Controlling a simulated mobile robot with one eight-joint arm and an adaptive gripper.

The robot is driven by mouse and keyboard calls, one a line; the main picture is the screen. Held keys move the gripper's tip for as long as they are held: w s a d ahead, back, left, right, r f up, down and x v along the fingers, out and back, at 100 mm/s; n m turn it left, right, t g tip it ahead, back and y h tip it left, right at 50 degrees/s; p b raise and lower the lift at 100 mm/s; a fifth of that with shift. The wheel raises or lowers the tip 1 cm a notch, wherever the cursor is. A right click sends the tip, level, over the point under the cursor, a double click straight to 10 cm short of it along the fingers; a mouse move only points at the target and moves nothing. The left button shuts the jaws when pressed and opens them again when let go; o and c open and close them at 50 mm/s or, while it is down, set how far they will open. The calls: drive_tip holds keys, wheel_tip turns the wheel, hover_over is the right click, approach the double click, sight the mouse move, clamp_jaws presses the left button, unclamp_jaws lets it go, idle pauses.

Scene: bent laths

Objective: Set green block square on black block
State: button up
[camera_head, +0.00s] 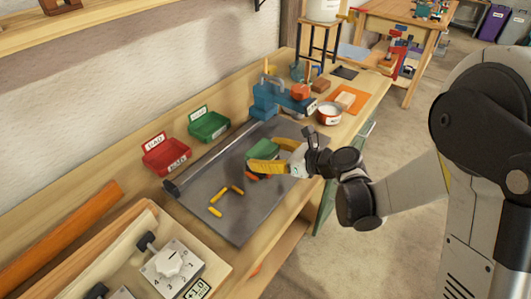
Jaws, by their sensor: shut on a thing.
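My gripper (262,157) reaches in from the right over the dark grey mat (238,222) on the workbench. It has yellow fingers, one nearer the camera and one farther. A green piece (263,149), which looks like the green block, sits between the fingers, and the gripper is shut on it. The near finger covers part of it. I cannot tell whether it is tilted or touches anything below. I cannot make out a black block; it may be hidden behind the gripper or blend with the mat.
A small orange-red piece (251,176) lies below the near finger. Several yellow pieces (216,211) lie on the mat's front part. Red (166,156) and green (209,126) bins stand along the wall side. A blue machine (268,98) and white pot (330,113) stand behind.

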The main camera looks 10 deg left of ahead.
drive_tip(key=shift+f+b, duration=0.55)
drive_tip(key=shift+f, duration=0.05)
